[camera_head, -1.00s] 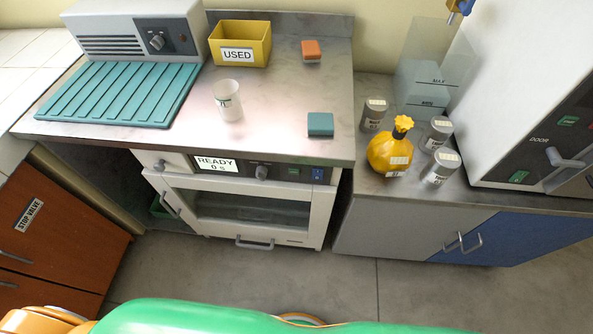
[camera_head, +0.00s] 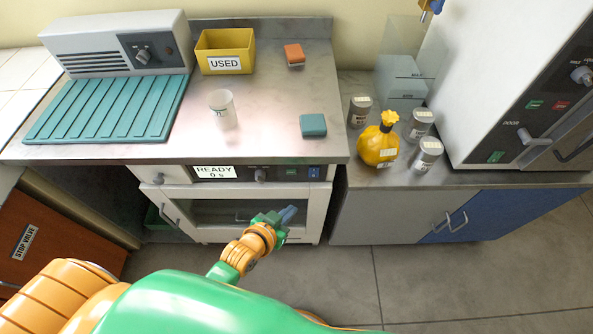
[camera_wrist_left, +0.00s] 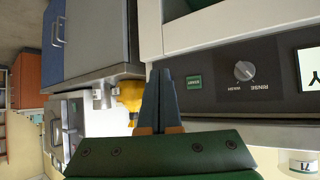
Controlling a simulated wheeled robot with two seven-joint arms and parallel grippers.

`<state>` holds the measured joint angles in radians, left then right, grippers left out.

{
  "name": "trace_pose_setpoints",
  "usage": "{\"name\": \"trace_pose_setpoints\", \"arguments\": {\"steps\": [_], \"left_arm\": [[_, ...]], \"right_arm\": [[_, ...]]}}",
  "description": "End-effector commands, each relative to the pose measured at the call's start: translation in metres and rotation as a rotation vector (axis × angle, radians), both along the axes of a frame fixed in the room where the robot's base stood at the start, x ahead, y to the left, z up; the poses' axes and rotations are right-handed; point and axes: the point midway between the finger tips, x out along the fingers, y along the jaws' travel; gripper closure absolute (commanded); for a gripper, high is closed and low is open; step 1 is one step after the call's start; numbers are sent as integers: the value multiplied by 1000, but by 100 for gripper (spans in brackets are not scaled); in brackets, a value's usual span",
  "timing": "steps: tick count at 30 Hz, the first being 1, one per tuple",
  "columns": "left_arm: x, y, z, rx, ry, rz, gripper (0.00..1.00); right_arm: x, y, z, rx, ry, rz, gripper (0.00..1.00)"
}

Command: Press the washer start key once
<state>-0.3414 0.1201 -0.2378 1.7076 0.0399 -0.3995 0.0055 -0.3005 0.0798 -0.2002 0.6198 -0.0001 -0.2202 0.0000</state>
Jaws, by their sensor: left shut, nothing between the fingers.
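The washer (camera_head: 325,205) stands under the steel counter, with a white front, a glass door and a dark panel along its top. Its display (camera_head: 215,172) reads READY 0 s. To the right are a knob (camera_head: 260,174), a green key (camera_head: 291,171) and a blue key (camera_head: 314,172). My left gripper (camera_head: 289,213) is shut and empty, in front of the washer door and below the keys. In the left wrist view the picture is turned over; the fingertips (camera_wrist_left: 160,76) lie beside the green key (camera_wrist_left: 194,82), which seems marked START, and the knob (camera_wrist_left: 244,70) is farther right.
A steel counter (camera_head: 265,115) above the panel holds a yellow USED bin (camera_head: 225,66), a cup (camera_head: 222,108), and orange (camera_head: 294,55) and teal (camera_head: 313,125) blocks. A yellow bottle (camera_head: 378,145) and several grey jars stand to the right. Floor before the cabinets is open.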

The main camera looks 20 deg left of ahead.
Motion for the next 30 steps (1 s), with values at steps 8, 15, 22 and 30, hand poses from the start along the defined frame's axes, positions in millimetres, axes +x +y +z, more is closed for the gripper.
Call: {"name": "trace_pose_setpoints", "arguments": {"steps": [8,15,22,30], "left_arm": [[0,0,0,0,-1,0,100],[19,5,-3,1,-4,0,100],[53,15,-4,1,-6,1,100],[80,23,-1,1,-1,0,100]], "right_arm": [[0,0,0,0,-1,0,100],[0,0,-12,0,-1,0,100],[0,0,-31,0,-1,0,100],[1,0,-39,0,-1,0,100]]}}
